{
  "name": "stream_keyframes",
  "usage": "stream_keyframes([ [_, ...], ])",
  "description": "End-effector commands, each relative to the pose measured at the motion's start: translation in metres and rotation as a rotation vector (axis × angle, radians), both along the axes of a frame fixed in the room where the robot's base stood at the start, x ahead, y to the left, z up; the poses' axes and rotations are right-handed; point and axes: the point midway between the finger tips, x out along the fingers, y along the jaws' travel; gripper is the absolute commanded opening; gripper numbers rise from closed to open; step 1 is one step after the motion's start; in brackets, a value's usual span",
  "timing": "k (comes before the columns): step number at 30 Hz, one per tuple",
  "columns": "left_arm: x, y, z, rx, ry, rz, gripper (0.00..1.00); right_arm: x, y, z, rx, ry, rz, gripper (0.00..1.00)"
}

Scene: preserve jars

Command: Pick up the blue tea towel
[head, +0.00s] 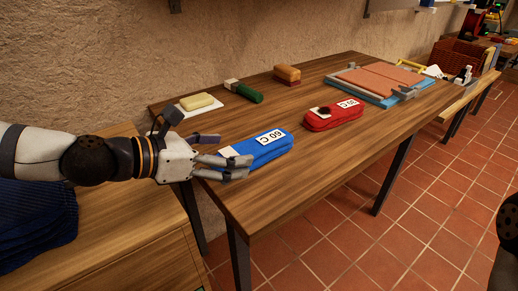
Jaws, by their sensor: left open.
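The blue tea towel (262,150) is a long folded bundle with a white label reading 60 C and a pale patch at its left end. It lies on the wooden table near the front edge. My left gripper (221,156) comes in from the left and is open at the towel's left end. One finger is beyond the near side of that end and another is toward its back; I cannot tell whether they touch the cloth. My right gripper is not in view.
A red folded towel (333,115) with a similar label lies to the right. Behind are a yellow block (197,101) on a white base, a green roll (243,91) and an orange-brown block (287,74). A dark blue cloth (35,225) lies on the lower cabinet at left.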

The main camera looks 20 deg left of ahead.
Motion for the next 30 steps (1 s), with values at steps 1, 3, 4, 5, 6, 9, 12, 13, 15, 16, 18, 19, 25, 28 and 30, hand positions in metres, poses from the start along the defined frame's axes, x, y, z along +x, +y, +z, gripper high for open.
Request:
stream_keyframes([
  [1, 0.006, -0.004, -0.015, 0.004, 0.016, -0.002, 0.78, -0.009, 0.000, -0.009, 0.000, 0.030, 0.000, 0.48],
  [3, 0.011, -0.008, -0.013, 0.002, 0.010, -0.002, 0.78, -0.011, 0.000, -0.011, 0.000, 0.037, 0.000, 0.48],
  [4, 0.015, -0.010, -0.015, 0.003, 0.009, -0.001, 0.78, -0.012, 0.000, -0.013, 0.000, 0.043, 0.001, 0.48],
  [5, 0.019, -0.012, -0.017, 0.003, 0.009, -0.001, 0.78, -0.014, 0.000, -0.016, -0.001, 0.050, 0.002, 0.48],
  [6, 0.026, -0.015, -0.021, 0.003, 0.009, -0.002, 0.78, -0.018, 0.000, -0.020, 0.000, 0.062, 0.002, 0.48],
  [9, 0.042, -0.023, -0.028, 0.004, 0.007, -0.004, 0.78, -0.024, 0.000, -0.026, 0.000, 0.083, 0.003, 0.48],
  [12, 0.051, -0.030, -0.029, 0.002, 0.003, -0.001, 0.78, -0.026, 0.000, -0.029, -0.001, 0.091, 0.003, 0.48],
  [13, 0.052, -0.031, -0.028, 0.001, 0.002, -0.001, 0.78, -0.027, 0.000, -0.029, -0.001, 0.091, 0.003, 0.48],
  [15, 0.054, -0.032, -0.026, -0.001, -0.002, 0.001, 0.78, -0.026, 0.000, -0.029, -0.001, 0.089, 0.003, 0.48],
  [16, 0.054, -0.032, -0.025, -0.001, -0.002, 0.001, 0.78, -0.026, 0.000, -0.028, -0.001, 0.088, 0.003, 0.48],
  [18, 0.054, -0.031, -0.024, 0.000, -0.003, 0.001, 0.78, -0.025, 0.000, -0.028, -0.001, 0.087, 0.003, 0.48],
  [19, 0.053, -0.032, -0.024, 0.000, -0.003, 0.001, 0.78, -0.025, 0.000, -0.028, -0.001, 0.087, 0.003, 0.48],
  [25, 0.053, -0.031, -0.025, 0.000, -0.002, 0.001, 0.35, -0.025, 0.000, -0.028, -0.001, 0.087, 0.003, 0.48],
  [28, 0.053, -0.031, -0.025, 0.000, -0.002, 0.001, 0.26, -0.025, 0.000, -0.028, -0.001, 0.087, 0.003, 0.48],
  [30, 0.053, -0.031, -0.025, 0.000, -0.002, 0.001, 0.26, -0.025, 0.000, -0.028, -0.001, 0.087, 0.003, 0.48],
])
